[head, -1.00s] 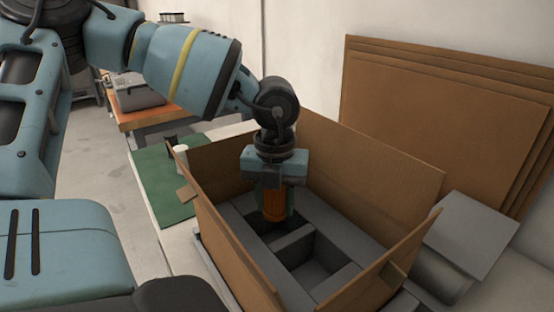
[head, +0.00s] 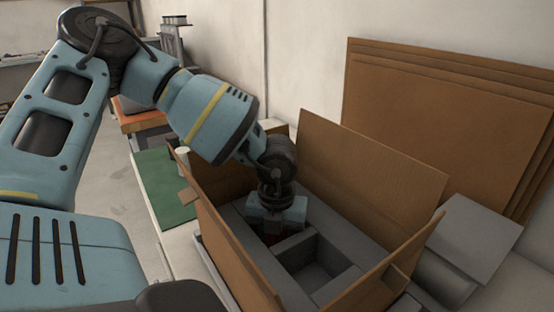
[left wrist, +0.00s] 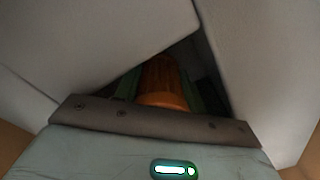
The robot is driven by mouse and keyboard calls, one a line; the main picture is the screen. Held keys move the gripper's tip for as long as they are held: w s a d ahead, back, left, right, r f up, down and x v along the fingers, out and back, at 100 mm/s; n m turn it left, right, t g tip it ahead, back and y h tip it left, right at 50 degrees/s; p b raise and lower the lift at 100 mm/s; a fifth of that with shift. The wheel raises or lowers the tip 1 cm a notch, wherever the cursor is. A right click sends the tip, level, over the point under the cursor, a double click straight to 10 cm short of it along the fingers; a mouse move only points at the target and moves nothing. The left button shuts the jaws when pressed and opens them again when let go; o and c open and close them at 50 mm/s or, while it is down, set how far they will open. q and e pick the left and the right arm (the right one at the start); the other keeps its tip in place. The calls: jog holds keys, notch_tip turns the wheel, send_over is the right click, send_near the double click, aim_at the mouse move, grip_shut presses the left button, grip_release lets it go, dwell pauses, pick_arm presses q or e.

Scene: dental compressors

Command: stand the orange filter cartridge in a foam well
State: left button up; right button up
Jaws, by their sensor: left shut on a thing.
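The orange filter cartridge (left wrist: 160,82) shows in the left wrist view, between grey foam walls. My left gripper (head: 276,232) is shut on it, low inside the cardboard box, at the far foam well. In the head view the cartridge is almost wholly hidden by the gripper and the foam. The grey foam insert (head: 345,243) fills the box (head: 235,262). A nearer foam well (head: 318,262) is empty. I cannot tell whether the cartridge touches the well's floor. My right gripper is not in view.
The box's flaps stand up around the foam, with a tall one (head: 370,160) at the back right. A green mat (head: 163,188) lies to the left of the box. Flat cardboard sheets (head: 440,120) lean on the wall. A grey panel (head: 470,238) is at the right.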

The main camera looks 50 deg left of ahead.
pick_arm(q)
jog(key=shift+f, duration=0.15)
jog(key=shift+f, duration=0.15)
jog(key=o, duration=1)
notch_tip(320, 180, up, 12)
jog(key=shift+r+p, duration=0.2)
jog(key=shift+p, duration=0.15)
